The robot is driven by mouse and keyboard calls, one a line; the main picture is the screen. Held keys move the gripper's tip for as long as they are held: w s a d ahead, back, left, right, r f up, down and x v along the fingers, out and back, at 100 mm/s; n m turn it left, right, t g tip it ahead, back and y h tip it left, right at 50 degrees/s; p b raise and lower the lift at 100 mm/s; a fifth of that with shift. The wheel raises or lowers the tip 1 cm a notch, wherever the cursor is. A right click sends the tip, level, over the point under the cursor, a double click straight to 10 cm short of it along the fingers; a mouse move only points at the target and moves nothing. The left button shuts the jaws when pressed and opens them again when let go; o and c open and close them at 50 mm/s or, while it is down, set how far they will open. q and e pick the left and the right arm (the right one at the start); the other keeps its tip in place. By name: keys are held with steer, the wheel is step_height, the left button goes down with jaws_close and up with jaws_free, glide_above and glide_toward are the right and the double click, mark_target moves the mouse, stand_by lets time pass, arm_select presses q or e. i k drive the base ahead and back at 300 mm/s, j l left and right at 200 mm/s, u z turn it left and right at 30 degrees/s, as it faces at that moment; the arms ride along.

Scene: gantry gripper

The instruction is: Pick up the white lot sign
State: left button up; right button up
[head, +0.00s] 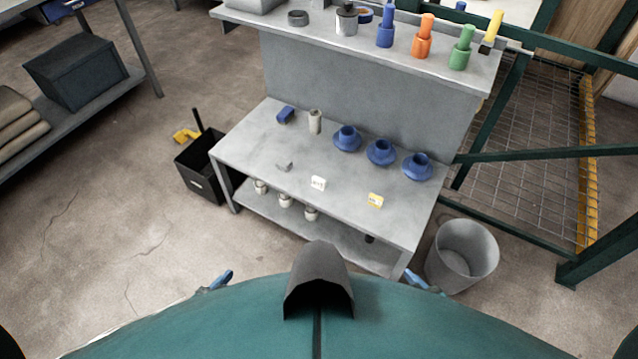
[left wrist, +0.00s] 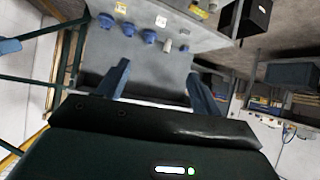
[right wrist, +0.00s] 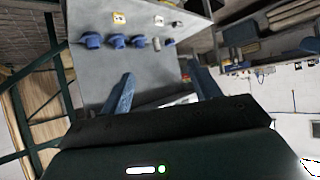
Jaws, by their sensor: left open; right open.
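The white lot sign (head: 318,183) is a small white card standing near the middle front of the grey workbench (head: 260,145). It also shows in the left wrist view (left wrist: 161,21) and in the right wrist view (right wrist: 158,21). A yellow sign (head: 376,200) stands to its right. My left gripper (head: 220,281) shows only by a blue fingertip, low and in front of the bench. My right gripper (head: 420,283) likewise shows at the bench's front right. Both are open and empty in the left wrist view (left wrist: 160,85) and right wrist view (right wrist: 160,88), apart from the sign.
Several blue flanged parts (head: 381,152), a beige cylinder (head: 315,121) and a small metal bracket (head: 284,166) are on the bench. A grey bin (head: 461,255) stands at right, a black bin (head: 203,168) at left. An upper shelf (head: 360,45) holds coloured parts.

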mark_target(320, 183)
steer(key=j+z, duration=0.1)
steer(key=z, duration=0.25)
steer(key=j+z, duration=0.1)
steer(key=z, duration=0.3)
steer(key=j+z, duration=0.1)
steer(key=z, duration=0.25)
steer(key=j+z, duration=0.4)
steer(key=k+j+z, duration=0.2)
steer(key=j+z, duration=0.15)
steer(key=j, duration=0.25)
steer(key=k+j, duration=0.1)
steer(key=j, duration=0.25)
steer(key=k+j+z, duration=0.15)
steer(key=j, duration=0.5)
steer(key=i+j, duration=0.15)
steer(key=i, duration=0.5)
steer(key=l+z, duration=0.05)
